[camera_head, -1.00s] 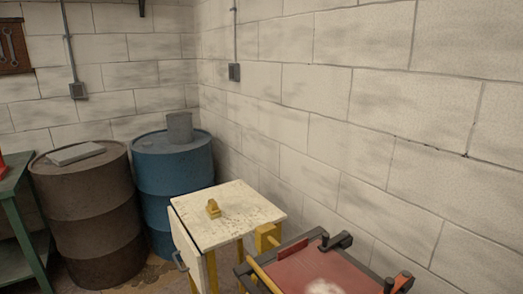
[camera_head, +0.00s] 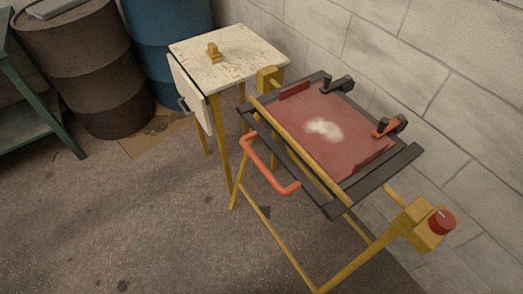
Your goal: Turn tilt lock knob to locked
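A red round knob (camera_head: 441,222) with a pale mark on its top sits on a yellow block at the lower right of the head view. The block is on the right end of a yellow frame (camera_head: 352,264). The frame bears a tilting bench top with a dark red panel (camera_head: 330,128) and dark rails. I cannot tell the knob's lock setting from its mark. Neither of my grippers shows in the head view.
An orange-red handle (camera_head: 267,168) sticks out from the bench's front. A small white table (camera_head: 228,58) stands behind left, near brown (camera_head: 80,70) and blue drums (camera_head: 165,45). The floor (camera_head: 130,220) at left is clear.

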